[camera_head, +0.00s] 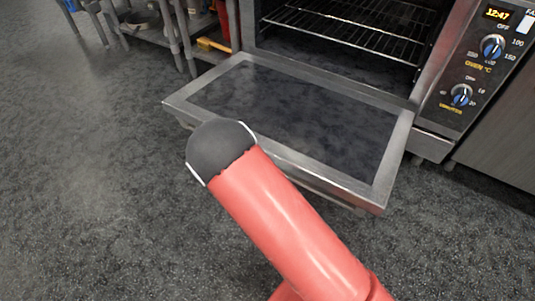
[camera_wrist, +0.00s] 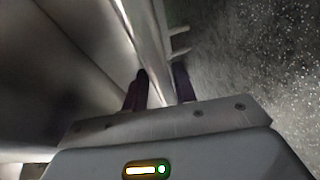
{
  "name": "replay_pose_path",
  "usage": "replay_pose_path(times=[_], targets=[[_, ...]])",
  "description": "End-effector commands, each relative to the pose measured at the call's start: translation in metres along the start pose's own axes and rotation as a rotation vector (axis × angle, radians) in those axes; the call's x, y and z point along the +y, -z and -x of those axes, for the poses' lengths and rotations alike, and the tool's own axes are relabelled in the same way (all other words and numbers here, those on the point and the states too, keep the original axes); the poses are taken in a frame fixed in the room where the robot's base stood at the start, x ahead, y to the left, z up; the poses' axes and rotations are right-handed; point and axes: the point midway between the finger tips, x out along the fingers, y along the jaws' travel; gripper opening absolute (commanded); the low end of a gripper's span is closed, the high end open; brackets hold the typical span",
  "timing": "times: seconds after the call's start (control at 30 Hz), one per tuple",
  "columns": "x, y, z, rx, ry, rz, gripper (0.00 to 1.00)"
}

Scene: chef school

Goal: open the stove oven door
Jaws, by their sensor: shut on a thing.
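The stove oven door (camera_head: 290,110) is folded down and lies nearly flat in front of the oven, its dark glass panel facing up inside a steel frame. The oven opening (camera_head: 350,30) above it shows a wire rack. In the wrist view, my gripper (camera_wrist: 161,78) has its two dark fingers on either side of a metal bar at the door's outer edge (camera_wrist: 146,45), and it is shut on it; this appears to be the door handle. In the head view, my red arm hides the gripper and part of the door's front edge.
The oven control panel (camera_head: 480,70) with blue-marked knobs is to the right of the opening. A metal shelf rack (camera_head: 175,30) stands at the back left, with a yellow item (camera_head: 213,44) near its foot. The grey floor (camera_head: 80,180) on the left is clear.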

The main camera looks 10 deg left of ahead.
Motion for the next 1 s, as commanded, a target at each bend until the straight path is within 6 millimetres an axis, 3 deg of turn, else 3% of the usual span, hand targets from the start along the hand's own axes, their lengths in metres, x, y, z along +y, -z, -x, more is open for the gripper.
replay_pose_path(times=[0.57, 0.6, 0.63, 0.87, 1.0], targets=[[-0.003, 0.000, -0.008, -0.009, -0.030, 0.000, 0.00], [-0.003, 0.000, -0.008, -0.009, -0.030, 0.000, 0.31], [-0.003, 0.001, -0.008, -0.008, -0.030, 0.000, 0.35], [-0.004, 0.001, -0.005, -0.005, -0.026, 0.003, 0.36], [-0.004, 0.002, 0.008, -0.004, -0.024, 0.004, 0.36]])
